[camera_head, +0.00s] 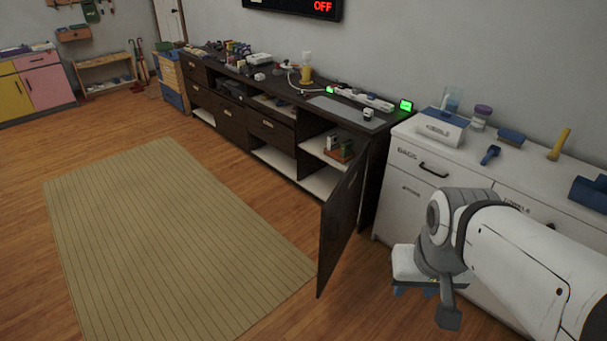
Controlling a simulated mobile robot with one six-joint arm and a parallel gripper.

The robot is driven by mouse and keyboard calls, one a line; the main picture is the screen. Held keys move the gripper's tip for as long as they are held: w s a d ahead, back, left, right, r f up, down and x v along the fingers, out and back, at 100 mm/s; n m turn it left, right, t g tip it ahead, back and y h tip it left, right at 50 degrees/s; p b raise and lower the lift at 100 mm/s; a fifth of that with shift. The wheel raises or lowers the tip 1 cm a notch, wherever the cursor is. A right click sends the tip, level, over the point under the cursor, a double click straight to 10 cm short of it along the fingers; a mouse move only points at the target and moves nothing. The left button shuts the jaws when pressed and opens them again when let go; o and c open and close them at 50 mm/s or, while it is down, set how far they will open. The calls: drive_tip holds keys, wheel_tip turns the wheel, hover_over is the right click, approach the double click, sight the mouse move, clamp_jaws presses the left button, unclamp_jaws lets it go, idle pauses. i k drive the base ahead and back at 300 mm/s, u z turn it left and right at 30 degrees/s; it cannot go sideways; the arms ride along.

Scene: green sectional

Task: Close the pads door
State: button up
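A dark wooden cabinet door (341,222) stands swung open at the right end of the long dark cabinet (262,125). It juts out into the room, and the compartment behind it is exposed. No "pads" label is readable, so I cannot tell from lettering whether this is the pads door. My gripper (447,308) is at the lower right, in front of the white cabinet. It appears to the right of the open door and apart from it in the picture. Its fingers are small and partly hidden by the wrist, so their opening is unclear.
A white cabinet (405,184) labelled "BAGS" stands right of the dark one, with bottles and tools on top. Small boxes (340,148) sit on a shelf in the open compartment. A striped beige rug (165,245) covers clear floor left of the door.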

sight(340, 214)
drive_tip(key=u, duration=0.05)
drive_tip(key=i, duration=1.1)
drive_tip(key=u, duration=0.35)
